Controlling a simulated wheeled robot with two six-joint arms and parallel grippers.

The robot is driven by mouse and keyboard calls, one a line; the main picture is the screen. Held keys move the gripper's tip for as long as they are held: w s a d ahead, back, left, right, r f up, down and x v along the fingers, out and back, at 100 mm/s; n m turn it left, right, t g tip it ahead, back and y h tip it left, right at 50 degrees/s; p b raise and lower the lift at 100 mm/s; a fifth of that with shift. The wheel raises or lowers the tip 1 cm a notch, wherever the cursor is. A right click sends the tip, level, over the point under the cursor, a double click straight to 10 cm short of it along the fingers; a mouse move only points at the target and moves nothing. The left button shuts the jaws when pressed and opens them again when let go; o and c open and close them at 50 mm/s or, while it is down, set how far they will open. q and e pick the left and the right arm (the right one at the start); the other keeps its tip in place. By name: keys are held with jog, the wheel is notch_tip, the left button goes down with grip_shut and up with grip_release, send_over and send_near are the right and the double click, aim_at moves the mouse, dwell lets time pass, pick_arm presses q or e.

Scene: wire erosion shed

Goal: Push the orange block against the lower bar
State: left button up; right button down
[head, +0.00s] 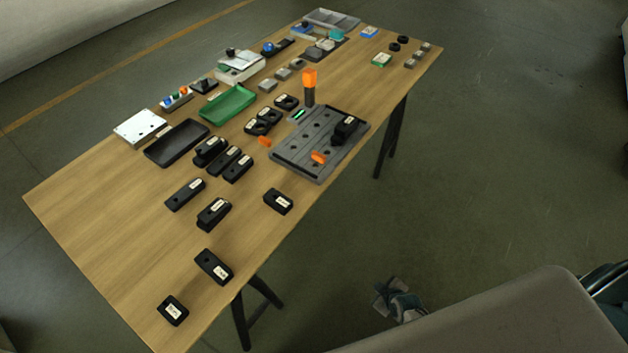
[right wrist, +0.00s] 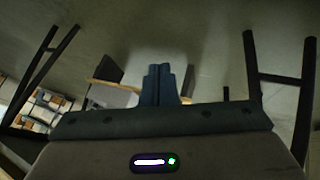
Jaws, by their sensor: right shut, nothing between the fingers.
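A small orange piece (head: 318,157) lies on the near part of a grey plate (head: 295,166) with holes. A second orange piece (head: 265,141) lies on the table just left of the plate. I cannot tell which of them is the orange block, and I cannot single out the lower bar. A black labelled block (head: 344,127) sits on the plate's right side. My right gripper (head: 384,296) is off the table, over the floor, well away from the plate. It is shut and empty in the right wrist view (right wrist: 158,80). My left gripper is in neither view.
An orange-topped dark post (head: 309,86) stands at the plate's far edge. Several black labelled blocks (head: 213,213) lie on the near-left table. A green tray (head: 228,103) and a black tray (head: 177,143) lie left of the plate. Floor space beside the table is clear.

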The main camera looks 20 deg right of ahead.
jog(key=w+a+r+n+t+y+b, duration=0.15)
jog(key=w+r+n+t+b, duration=0.25)
jog(key=w+r, duration=0.6)
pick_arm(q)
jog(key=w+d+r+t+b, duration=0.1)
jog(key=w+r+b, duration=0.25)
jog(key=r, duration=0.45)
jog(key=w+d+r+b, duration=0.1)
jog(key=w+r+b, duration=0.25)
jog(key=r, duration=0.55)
pick_arm(e)
jog(key=n+t+y, duration=0.5)
jog(key=n, duration=0.6)
send_near(320, 170)
jog(key=r, duration=0.2)
jog(key=p+x, duration=0.1)
jog(key=x, duration=0.8)
jog(key=shift+p, duration=0.3)
jog(key=shift+w+a+f, duration=0.1)
jog(key=shift+w+a, duration=0.15)
jog(key=shift+w, duration=0.2)
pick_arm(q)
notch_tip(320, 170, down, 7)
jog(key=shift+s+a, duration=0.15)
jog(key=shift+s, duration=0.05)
